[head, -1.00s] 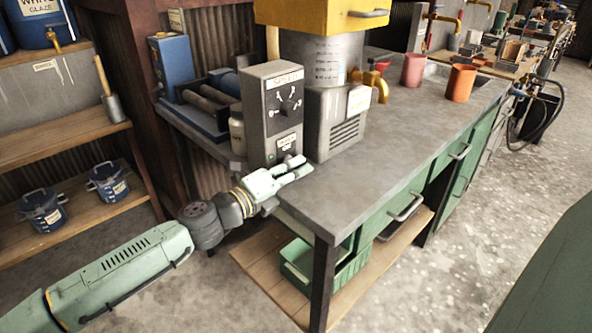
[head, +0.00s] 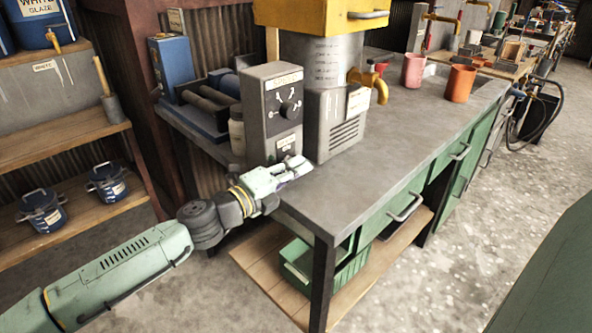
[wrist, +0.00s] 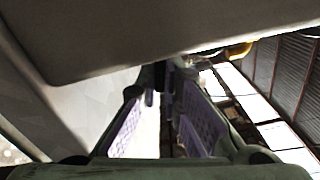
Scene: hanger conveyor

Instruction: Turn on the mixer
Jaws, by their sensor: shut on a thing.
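The mixer is a grey metal drum (head: 325,62) on a grey base (head: 337,122), with a yellow top (head: 330,14) and a brass tap (head: 375,85). A grey control box (head: 257,117) with a dark speed dial (head: 290,109) stands at its left on the bench. My gripper (head: 300,166) is low at the front of this box, under the dial and its lower label. In the wrist view, the fingers (wrist: 165,75) come together under a grey surface. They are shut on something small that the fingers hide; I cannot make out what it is.
The grey bench top (head: 420,125) is clear to the right of the mixer. Pink (head: 413,70) and orange (head: 460,84) cups stand farther back. A white bottle (head: 237,135) stands left of the control box. A green crate (head: 325,265) sits on the lower shelf.

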